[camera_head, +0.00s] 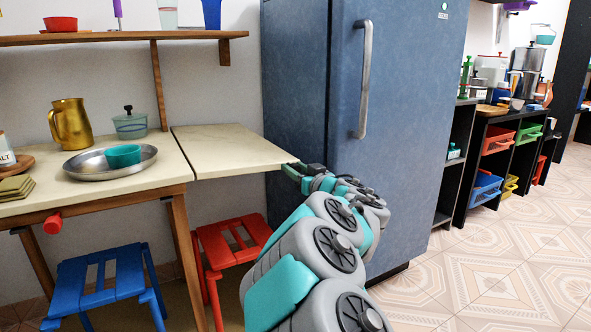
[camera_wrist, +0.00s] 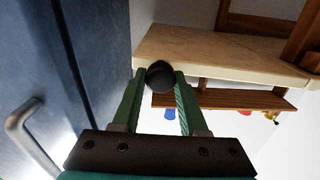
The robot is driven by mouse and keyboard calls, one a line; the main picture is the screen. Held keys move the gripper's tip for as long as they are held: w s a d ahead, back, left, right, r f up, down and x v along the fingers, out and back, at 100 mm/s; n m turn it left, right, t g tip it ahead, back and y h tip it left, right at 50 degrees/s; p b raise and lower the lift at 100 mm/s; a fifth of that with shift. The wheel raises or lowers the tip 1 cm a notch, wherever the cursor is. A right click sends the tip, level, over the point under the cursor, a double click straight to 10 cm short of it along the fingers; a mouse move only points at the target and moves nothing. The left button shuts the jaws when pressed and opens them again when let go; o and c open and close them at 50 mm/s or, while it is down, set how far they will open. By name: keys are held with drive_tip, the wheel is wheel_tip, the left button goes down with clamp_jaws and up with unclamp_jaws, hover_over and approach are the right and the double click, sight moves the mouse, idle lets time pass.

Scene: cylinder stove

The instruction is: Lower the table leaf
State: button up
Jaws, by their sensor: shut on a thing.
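The table leaf (camera_head: 228,148) is a pale cream panel at the right end of the wooden table (camera_head: 100,198). It stands raised, about level with the tabletop. My gripper (camera_head: 294,169) is at the leaf's free right edge, near its front corner. In the wrist view the two green fingers of my gripper (camera_wrist: 160,88) close around a dark round knob (camera_wrist: 160,75) at the edge of the leaf (camera_wrist: 215,52). The knob is mostly hidden by my fingers in the head view. The leaf's underside and support are hidden in the head view.
A blue fridge (camera_head: 295,75) with a long handle (camera_head: 366,80) stands close to the right of the leaf. A red stool (camera_head: 232,245) is partly under the leaf, and a blue stool (camera_head: 105,285) is under the table. A metal tray (camera_head: 90,168) holds a teal bowl (camera_head: 123,156).

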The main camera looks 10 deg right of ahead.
clamp_jaws()
idle(0.9)
